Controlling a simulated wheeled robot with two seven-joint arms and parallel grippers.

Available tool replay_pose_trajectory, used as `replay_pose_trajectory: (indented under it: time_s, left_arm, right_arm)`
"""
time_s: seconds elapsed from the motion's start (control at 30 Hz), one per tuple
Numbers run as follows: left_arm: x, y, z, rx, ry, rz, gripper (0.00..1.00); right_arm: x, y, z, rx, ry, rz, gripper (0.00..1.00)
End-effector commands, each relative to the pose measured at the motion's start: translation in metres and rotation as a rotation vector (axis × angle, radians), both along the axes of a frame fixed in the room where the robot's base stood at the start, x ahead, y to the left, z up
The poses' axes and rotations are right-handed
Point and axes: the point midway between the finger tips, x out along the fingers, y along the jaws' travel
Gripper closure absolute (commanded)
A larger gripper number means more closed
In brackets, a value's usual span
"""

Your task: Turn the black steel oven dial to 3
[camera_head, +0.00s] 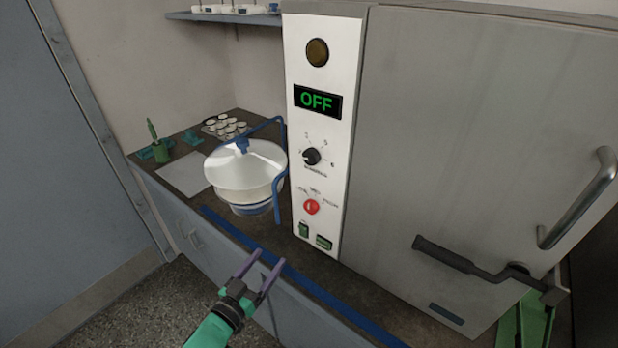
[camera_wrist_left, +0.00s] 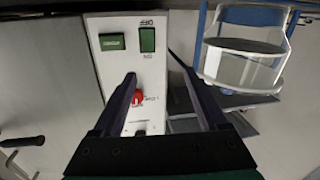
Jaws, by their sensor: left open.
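The black dial (camera_head: 311,156) sits on the oven's white control panel (camera_head: 323,120), below a display (camera_head: 317,101) that reads OFF in green. Small marks surround the dial, but its exact setting is too small to read. A red knob (camera_head: 312,207) is lower on the panel and also shows in the left wrist view (camera_wrist_left: 138,97). My left gripper (camera_head: 264,267) is open and empty, in front of and below the panel. In the left wrist view its two fingers (camera_wrist_left: 160,92) frame the lower panel; the black dial is not clearly visible there. My right gripper is not in view.
A white sieve shaker with a blue frame (camera_head: 245,172) stands left of the panel. The large grey oven door (camera_head: 480,150) has a curved handle (camera_head: 580,200) and a dark lever (camera_head: 460,262). A blue strip (camera_head: 310,285) runs along the counter's front edge.

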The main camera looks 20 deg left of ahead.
Motion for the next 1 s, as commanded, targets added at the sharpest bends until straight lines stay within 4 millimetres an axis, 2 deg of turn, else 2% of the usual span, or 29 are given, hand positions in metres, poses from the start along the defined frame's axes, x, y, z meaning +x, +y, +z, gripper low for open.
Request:
replay_pose_trajectory:
  time_s: [0.03, 0.2, 0.3, 0.33, 0.43, 0.57, 0.8, 1.0]
  left_arm:
    - [0.0, -0.002, 0.026, -0.007, -0.066, -0.015, 0.24]
    - [-0.013, -0.015, 0.123, -0.027, -0.289, -0.092, 0.24]
    - [-0.026, -0.023, 0.166, -0.029, -0.387, -0.137, 0.24]
    - [-0.029, -0.025, 0.175, -0.029, -0.406, -0.146, 0.24]
    - [-0.029, -0.029, 0.19, -0.029, -0.432, -0.16, 0.24]
    - [-0.01, -0.036, 0.202, -0.028, -0.433, -0.159, 0.24]
    - [0.047, -0.058, 0.228, -0.03, -0.431, -0.158, 0.24]
    - [0.083, -0.072, 0.24, -0.03, -0.428, -0.156, 0.24]
  right_arm:
    - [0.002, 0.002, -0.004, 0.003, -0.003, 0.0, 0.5]
    - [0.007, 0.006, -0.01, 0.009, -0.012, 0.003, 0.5]
    - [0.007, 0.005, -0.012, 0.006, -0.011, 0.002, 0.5]
    - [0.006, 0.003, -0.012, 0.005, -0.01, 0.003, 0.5]
    - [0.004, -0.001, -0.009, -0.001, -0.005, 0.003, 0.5]
    - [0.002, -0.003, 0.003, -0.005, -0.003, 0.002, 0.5]
    - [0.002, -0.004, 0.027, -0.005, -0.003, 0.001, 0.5]
    - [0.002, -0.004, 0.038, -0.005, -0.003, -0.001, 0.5]
